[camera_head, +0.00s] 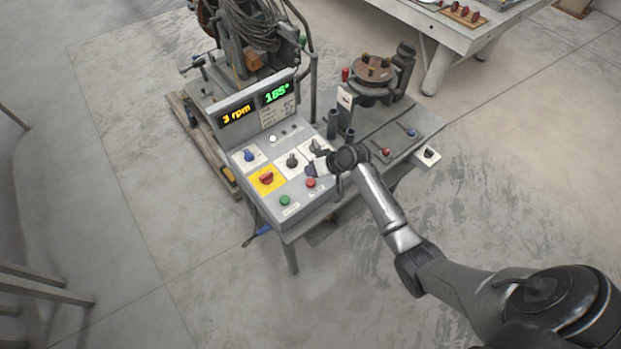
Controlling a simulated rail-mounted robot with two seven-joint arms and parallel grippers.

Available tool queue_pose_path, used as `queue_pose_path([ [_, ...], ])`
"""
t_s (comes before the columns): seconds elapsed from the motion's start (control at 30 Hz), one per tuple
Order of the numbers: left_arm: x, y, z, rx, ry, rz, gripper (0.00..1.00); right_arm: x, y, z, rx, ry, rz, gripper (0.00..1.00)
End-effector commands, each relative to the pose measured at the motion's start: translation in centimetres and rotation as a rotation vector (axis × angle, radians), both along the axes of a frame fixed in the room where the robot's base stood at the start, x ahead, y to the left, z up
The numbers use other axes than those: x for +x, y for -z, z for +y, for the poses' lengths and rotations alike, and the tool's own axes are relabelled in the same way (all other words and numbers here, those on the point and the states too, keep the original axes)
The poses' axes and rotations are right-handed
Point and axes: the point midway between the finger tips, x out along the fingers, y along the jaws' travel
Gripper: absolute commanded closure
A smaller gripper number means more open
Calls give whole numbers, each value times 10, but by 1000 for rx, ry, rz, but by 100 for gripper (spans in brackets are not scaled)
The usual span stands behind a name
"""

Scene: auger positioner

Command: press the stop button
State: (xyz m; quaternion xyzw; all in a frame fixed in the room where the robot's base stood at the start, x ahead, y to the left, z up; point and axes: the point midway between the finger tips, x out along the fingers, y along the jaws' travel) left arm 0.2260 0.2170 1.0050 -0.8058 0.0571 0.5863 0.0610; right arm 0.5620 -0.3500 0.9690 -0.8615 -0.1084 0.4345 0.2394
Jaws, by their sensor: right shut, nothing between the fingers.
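The control panel (270,204) is a sloped grey box on a stand. A red button (310,183), likely the stop button, sits at its lower right, and a green button (284,200) sits lower left of it. My right gripper (313,168) is shut and empty just above the red button, over the panel's right edge. I cannot tell whether it touches the panel. My left gripper is not in view.
A red rotary switch on a yellow plate (267,180), a blue knob (249,156) and a black knob (291,160) are close by. The displays (256,106) read 3 rpm and 185°. A round turntable (373,72) stands behind right. Floor is open at left.

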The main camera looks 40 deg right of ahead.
Motion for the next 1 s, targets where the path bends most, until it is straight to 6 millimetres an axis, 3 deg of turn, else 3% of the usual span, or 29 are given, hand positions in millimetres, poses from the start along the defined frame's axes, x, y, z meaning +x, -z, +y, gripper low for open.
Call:
queue_pose_path([
  [0.03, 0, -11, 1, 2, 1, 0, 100, 0, -10, 0, 0, -1, 1, 100],
  [0.3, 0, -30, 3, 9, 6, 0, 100, 0, -29, 0, 1, 0, 1, 100],
  [1.0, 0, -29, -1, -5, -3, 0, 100, -4, -26, 2, 15, 2, 39, 100],
])
